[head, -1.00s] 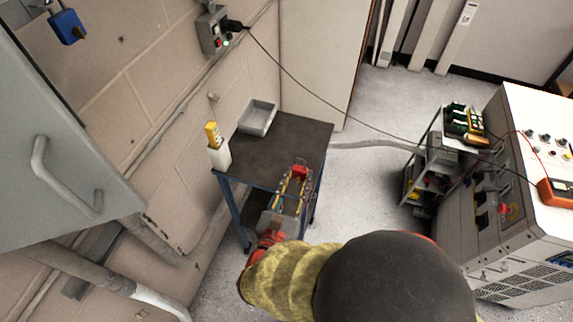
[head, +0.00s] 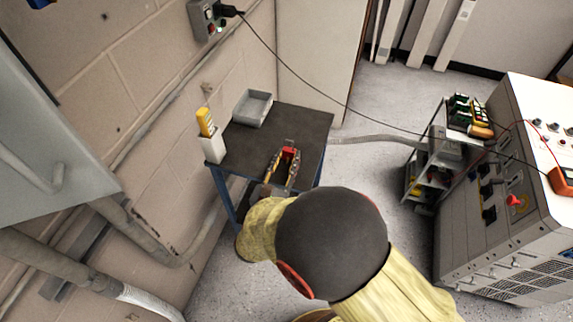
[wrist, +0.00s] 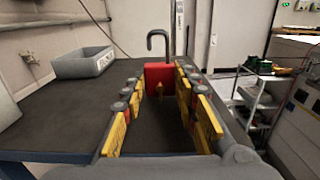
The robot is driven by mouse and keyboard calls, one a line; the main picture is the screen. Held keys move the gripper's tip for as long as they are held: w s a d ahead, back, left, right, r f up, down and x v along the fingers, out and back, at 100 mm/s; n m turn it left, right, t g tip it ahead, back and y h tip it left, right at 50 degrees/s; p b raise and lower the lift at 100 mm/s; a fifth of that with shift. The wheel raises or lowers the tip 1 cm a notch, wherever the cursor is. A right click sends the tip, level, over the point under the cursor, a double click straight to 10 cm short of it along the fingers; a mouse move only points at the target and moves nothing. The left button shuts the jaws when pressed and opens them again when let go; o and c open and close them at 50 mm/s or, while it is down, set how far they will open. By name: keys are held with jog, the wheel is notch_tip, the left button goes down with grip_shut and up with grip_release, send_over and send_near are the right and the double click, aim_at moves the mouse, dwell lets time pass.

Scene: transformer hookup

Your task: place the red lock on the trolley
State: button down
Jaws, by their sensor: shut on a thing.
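The red lock (wrist: 159,79) is gripped between the yellow-and-grey fingers of my gripper (wrist: 160,92) in the wrist view. Its metal shackle (wrist: 158,36) points up and looks open on one side. In the head view the red lock (head: 288,152) shows between the fingertips of my gripper (head: 287,157), over the front part of the dark trolley top (head: 255,150). I cannot tell whether the lock touches the trolley top. My arm hides the trolley's front right part in the head view.
A grey tray (head: 253,108) stands at the trolley's back left. A white holder with a yellow device (head: 206,125) stands at its left edge. A cable hangs from the wall socket (head: 207,18). A shelf cart (head: 430,165) and a grey cabinet (head: 505,220) stand right. The trolley's middle is clear.

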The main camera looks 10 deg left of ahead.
jog(key=shift+f, duration=0.4)
jog(key=shift+f, duration=0.15)
jog(key=c, duration=1.4)
grip_release()
jog(key=shift+s+r, duration=0.1)
jog(key=shift+r, duration=0.1)
jog(key=s+p, duration=0.1)
jog(key=s, duration=0.3)
jog(key=s+p, duration=0.1)
jog(key=s, duration=0.3)
jog(key=s+a+p, duration=0.1)
jog(key=s, duration=0.3)
jog(key=shift+f, duration=0.1)
